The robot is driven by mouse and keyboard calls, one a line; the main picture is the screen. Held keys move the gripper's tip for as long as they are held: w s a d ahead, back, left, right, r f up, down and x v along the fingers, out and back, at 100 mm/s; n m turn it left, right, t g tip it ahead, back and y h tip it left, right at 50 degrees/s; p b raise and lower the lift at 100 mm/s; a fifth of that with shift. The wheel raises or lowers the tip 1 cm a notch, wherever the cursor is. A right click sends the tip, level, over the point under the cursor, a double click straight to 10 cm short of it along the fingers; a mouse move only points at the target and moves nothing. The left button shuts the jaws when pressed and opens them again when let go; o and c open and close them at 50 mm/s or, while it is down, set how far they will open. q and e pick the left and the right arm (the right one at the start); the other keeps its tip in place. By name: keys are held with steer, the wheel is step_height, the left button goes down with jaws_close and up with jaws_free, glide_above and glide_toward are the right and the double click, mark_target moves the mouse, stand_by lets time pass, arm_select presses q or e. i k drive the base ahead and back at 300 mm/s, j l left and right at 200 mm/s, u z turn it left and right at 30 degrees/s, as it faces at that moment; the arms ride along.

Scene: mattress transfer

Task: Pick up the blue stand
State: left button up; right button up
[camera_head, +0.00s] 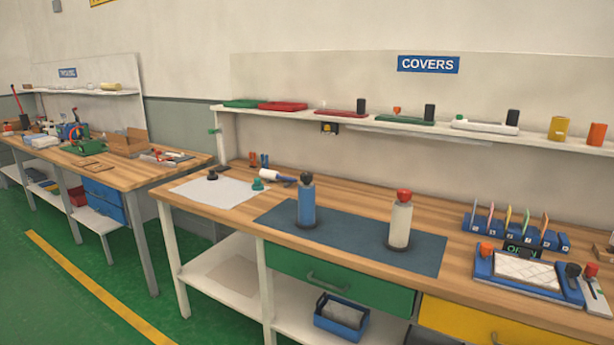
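Neither of my grippers is in view. A blue slotted stand (483,223) with several thin coloured cards upright in it is on the wooden workbench (450,275) at the right. In front of it lies a blue frame (481,267) around a white quilted pad (525,271). A small dark sign with green lettering (522,249) is between the stand and the frame and hides part of the stand. I cannot tell for certain which of these two blue things is the task's blue stand.
A blue bottle (306,205) and a white bottle with a red top (400,222) stand on a dark blue mat (350,235). A shelf (380,127) with covers runs above the bench. A second workbench (125,175) is at the left. Green floor (50,305) is clear at lower left.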

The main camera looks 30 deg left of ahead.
mark_target(306, 220)
steer(key=i+j, duration=0.25)
steer(key=j, duration=0.15)
steer(key=i+j, duration=0.25)
steer(key=j, duration=0.2)
steer(key=i+j, duration=0.25)
steer(key=j, duration=0.15)
steer(key=i+j, duration=0.3)
steer(key=j+z, duration=0.05)
steer(key=j, duration=0.05)
